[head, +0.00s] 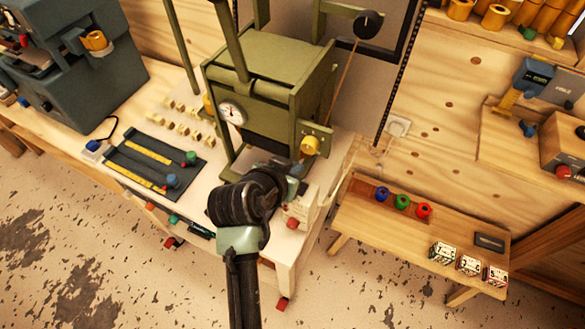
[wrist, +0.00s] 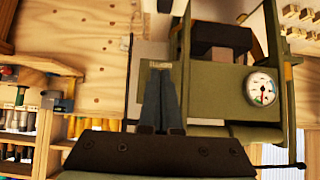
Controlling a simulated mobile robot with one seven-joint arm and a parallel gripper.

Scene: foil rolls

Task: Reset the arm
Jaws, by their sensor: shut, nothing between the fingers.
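My arm reaches up from the bottom of the head view, and my gripper (head: 298,170) is at the front of a green press-like machine (head: 270,85). In the wrist view my gripper (wrist: 161,72) is shut, its two dark fingers meeting with nothing between them. The machine also fills the right of the wrist view (wrist: 222,100), with a round white gauge (wrist: 261,88) on it. In the head view the gauge (head: 232,114) is left of my gripper. A yellow knob (head: 309,145) is close by my fingertips; I cannot tell whether they touch.
The machine stands on a pale workbench (head: 225,170) with a black tray (head: 150,165) at left. A blue-grey machine (head: 85,70) is at the far left. A low wooden bench (head: 375,225) at right holds coloured rolls.

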